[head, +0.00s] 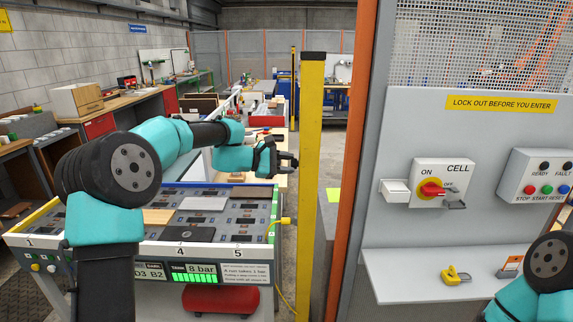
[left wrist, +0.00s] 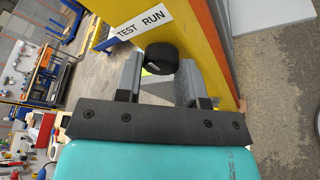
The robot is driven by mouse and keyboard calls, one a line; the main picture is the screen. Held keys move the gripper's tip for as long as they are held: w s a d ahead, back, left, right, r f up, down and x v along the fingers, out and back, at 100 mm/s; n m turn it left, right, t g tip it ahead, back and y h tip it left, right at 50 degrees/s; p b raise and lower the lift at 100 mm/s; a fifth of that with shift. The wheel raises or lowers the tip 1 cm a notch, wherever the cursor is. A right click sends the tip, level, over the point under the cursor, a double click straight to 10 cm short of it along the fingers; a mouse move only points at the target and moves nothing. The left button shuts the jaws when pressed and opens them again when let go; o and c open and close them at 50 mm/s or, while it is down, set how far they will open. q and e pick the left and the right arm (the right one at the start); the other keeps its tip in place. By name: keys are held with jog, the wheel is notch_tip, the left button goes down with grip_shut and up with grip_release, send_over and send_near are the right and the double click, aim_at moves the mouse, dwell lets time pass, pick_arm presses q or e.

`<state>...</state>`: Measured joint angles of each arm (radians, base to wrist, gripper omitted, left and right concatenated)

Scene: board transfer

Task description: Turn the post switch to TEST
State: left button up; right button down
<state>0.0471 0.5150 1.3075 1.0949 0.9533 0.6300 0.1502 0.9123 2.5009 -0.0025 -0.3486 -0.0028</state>
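The post switch is a round black knob (left wrist: 162,58) on a yellow post (left wrist: 215,45), in the left wrist view. A white label (left wrist: 140,27) beside it reads TEST and RUN. Which word the knob points to I cannot tell. My left gripper (left wrist: 158,72) is open, with one finger on each side of the knob and a gap showing on both sides. In the head view my left gripper (head: 293,160) is close to the left side of the yellow post (head: 312,190); the knob cannot be made out there. My right gripper is out of view.
A grey panel right of the post carries a CELL switch (head: 432,190) and a button box (head: 540,178). A shelf (head: 400,285) below holds a yellow padlock (head: 455,275). A board bench (head: 205,245) stands under my left arm.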

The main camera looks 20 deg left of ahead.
pick_arm(q)
jog(key=o, duration=0.4)
jog(key=v, duration=1.7)
jog(key=shift+s+a, duration=0.15)
jog(key=shift+a, duration=0.05)
